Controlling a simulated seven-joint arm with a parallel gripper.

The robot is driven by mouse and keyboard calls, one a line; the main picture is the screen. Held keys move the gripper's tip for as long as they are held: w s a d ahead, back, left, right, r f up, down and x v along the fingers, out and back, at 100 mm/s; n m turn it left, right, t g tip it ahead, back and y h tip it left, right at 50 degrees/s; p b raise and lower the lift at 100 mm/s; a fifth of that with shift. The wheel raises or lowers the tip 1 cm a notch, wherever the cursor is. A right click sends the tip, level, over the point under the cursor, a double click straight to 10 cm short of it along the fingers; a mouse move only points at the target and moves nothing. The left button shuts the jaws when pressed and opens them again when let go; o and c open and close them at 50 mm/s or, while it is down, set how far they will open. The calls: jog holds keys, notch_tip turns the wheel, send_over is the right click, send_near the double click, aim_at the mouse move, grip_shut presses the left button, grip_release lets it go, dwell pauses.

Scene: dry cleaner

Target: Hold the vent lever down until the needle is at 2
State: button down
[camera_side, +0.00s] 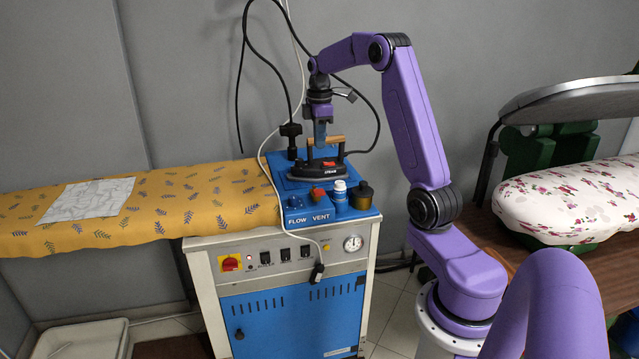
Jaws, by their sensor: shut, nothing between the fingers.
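My gripper (320,138) points down over the blue top of the steam unit, shut and empty. Its fingertips overlap the wooden handle of the iron in this view, and I cannot tell whether they touch it. The VENT label (321,217) is on the front of the blue top, with a red knob or lever end (318,193) above it. My gripper is above and apart from that red part. The round gauge (352,243) is at the right of the front panel. Its needle is too small to read.
Cables hang behind. A yellow ironing board (150,205) is at left and a floral press (565,200) at right.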

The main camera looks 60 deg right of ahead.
aim_at(320, 192)
jog(key=shift+f, duration=0.1)
notch_tip(320, 192, down, 14)
jog(key=shift+r, duration=0.1)
dwell(0.6)
jog(key=shift+a, duration=0.1)
